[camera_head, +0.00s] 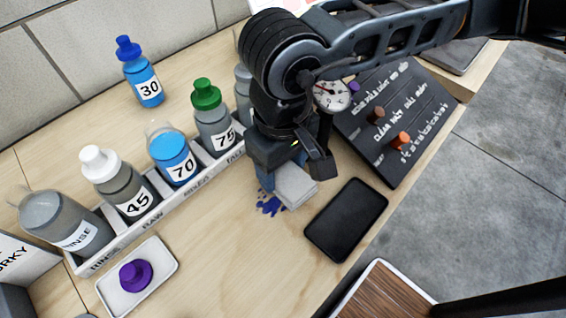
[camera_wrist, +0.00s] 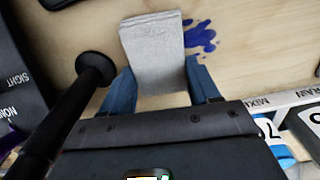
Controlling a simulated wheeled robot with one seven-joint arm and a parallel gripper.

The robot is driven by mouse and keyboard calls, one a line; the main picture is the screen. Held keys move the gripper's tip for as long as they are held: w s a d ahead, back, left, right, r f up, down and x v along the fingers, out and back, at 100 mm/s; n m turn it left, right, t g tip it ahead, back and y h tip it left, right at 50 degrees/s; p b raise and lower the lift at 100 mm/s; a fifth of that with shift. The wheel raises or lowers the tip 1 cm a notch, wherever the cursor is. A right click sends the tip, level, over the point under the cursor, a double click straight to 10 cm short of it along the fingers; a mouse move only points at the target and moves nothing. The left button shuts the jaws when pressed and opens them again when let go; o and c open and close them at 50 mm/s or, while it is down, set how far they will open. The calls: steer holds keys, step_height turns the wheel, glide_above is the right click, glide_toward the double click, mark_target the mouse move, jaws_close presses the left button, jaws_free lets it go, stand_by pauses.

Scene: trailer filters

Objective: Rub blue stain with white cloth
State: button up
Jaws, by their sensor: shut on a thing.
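The white cloth (camera_head: 296,184), a folded light-grey pad, is held by my gripper (camera_head: 280,178) low over the wooden table. In the wrist view the cloth (camera_wrist: 153,50) sits between the two blue fingers of my gripper (camera_wrist: 160,88), which is shut on it. The blue stain (camera_head: 269,205) is a dark blue splat on the table, partly hidden by the cloth in the head view. In the wrist view the stain (camera_wrist: 200,36) shows just right of the cloth's edge. I cannot tell whether the cloth touches the table.
A dark phone-like slab (camera_head: 346,219) lies right of the cloth. A rack (camera_head: 160,212) of numbered bottles stands to the left. A white tray (camera_head: 112,287) with a purple cap (camera_head: 136,274) is at the lower left. A dark lettered board (camera_head: 395,120) stands behind at the right.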

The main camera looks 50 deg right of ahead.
mark_target(254, 206)
steer(key=shift+a+b, duration=0.9)
steer(key=shift+a, duration=0.85)
steer(key=shift+a+f+b, duration=0.15)
steer(key=shift+a+b, duration=0.7)
steer(key=shift+a, duration=0.85)
steer(key=shift+b, duration=0.4)
steer(key=shift+b, duration=0.45)
steer(key=shift+d+f+b, duration=0.15)
steer(key=shift+d+b, duration=1.8)
steer(key=shift+d, duration=0.4)
steer(key=shift+d+r+b, duration=0.2)
steer(key=shift+d+b, duration=0.5)
steer(key=shift+d, duration=0.5)
